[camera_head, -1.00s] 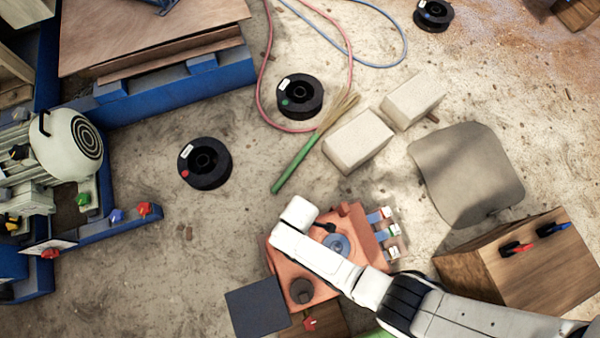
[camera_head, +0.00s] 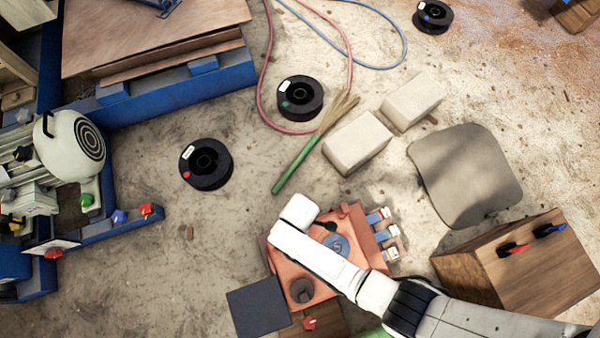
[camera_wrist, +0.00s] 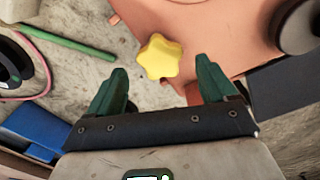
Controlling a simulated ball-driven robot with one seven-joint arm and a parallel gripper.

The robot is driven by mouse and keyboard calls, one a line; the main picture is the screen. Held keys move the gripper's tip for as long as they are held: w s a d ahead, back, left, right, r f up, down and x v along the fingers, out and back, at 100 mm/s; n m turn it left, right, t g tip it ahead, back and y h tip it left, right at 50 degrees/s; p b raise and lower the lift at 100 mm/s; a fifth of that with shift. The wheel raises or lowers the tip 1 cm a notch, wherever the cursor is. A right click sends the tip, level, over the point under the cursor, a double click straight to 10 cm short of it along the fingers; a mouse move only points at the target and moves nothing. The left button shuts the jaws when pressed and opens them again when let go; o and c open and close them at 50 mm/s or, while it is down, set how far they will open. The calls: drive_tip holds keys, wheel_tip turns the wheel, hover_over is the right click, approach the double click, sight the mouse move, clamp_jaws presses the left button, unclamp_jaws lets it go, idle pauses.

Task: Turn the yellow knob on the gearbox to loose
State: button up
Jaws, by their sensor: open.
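The yellow knob (camera_wrist: 158,57) is star-shaped and shows in the wrist view at the edge of the orange gearbox (camera_wrist: 215,30). In the head view the gearbox (camera_head: 287,266) stands low in the middle, and my arm covers part of it. The knob is hidden there. My gripper (camera_wrist: 161,70) is open, with its green fingers apart on either side of the knob's near side in the picture. I see no clear contact, and the height gap is hard to tell. The fingers are hidden in the head view.
A wooden box (camera_head: 530,268) with red and blue levers stands right of the gearbox. Pale blocks (camera_head: 357,142), a green-handled brush (camera_head: 296,163) and black spools (camera_head: 205,163) lie beyond. The blue machine frame (camera_head: 170,95) is at left. Bare floor lies between.

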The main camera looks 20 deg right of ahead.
wheel_tip(320, 180, up, 8)
drive_tip(key=p, duration=0.2)
drive_tip(key=shift+f, duration=0.25)
idle(0.3)
drive_tip(key=s+d+r+m+p, duration=0.1)
drive_tip(key=s+d+r+m, duration=0.2)
drive_tip(key=d+r, duration=0.4)
drive_tip(key=s+d+r+m+p, duration=0.1)
drive_tip(key=s+d+r+m, duration=0.2)
drive_tip(key=d+r+m, duration=0.3)
drive_tip(key=s+d+r+m+t+p, duration=0.1)
drive_tip(key=d+r+m, duration=0.4)
drive_tip(key=r, duration=0.8)
drive_tip(key=s+d+p, duration=0.1)
drive_tip(key=s+d, duration=0.1)
drive_tip(key=shift+s+d+r, duration=0.2)
drive_tip(key=shift+s+d, duration=0.1)
drive_tip(key=shift+s, duration=0.1)
drive_tip(key=shift+c, duration=0.5)
